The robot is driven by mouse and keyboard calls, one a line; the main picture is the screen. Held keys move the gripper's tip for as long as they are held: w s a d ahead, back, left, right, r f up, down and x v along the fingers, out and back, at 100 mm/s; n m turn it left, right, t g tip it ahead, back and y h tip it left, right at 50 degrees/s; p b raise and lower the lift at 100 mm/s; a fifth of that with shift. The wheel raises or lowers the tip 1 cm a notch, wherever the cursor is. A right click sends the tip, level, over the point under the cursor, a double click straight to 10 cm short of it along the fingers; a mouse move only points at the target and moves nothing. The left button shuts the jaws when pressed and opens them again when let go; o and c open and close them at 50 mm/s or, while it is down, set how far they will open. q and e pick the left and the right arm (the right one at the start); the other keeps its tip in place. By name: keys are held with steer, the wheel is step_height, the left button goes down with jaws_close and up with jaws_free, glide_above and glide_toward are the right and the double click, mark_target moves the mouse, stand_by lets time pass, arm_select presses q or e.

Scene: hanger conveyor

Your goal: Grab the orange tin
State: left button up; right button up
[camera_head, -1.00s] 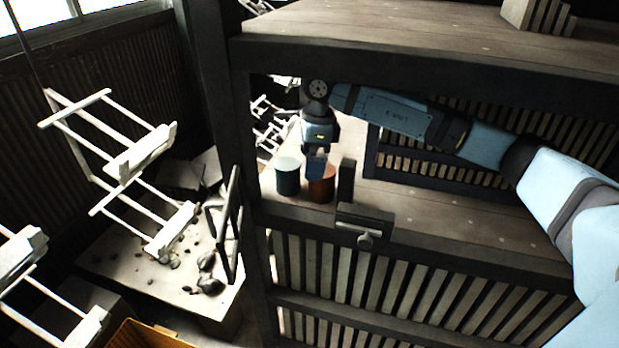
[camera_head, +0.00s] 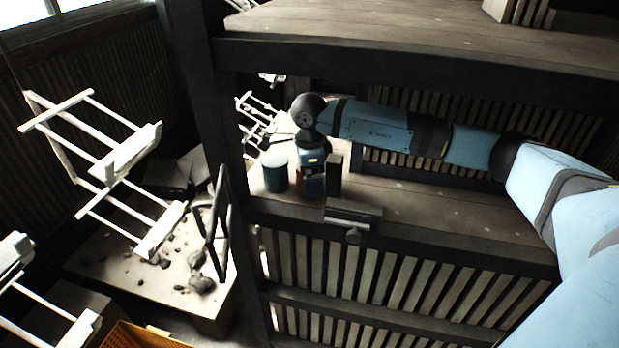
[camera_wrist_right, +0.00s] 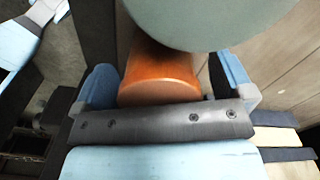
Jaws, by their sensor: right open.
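The orange tin (camera_wrist_right: 160,75) lies between the two blue fingers of my right gripper (camera_wrist_right: 168,88) in the right wrist view. The gripper is open, with a finger on either side of the tin and a visible gap on the right. In the head view, my right gripper (camera_head: 312,186) reaches down to the shelf and mostly hides the tin. A green tin (camera_head: 274,173) stands on the shelf just left of it. The green tin's pale round top (camera_wrist_right: 215,18) also shows in the wrist view. My left gripper is out of view.
A dark upright block (camera_head: 334,172) stands close to the right of the gripper, with a dark bracket (camera_head: 352,214) at the shelf's front edge. An upper shelf (camera_head: 370,28) lies above my arm. White hangers (camera_head: 110,170) hang at the left. The shelf's right part is clear.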

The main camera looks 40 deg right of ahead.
steer(key=c, duration=1.2)
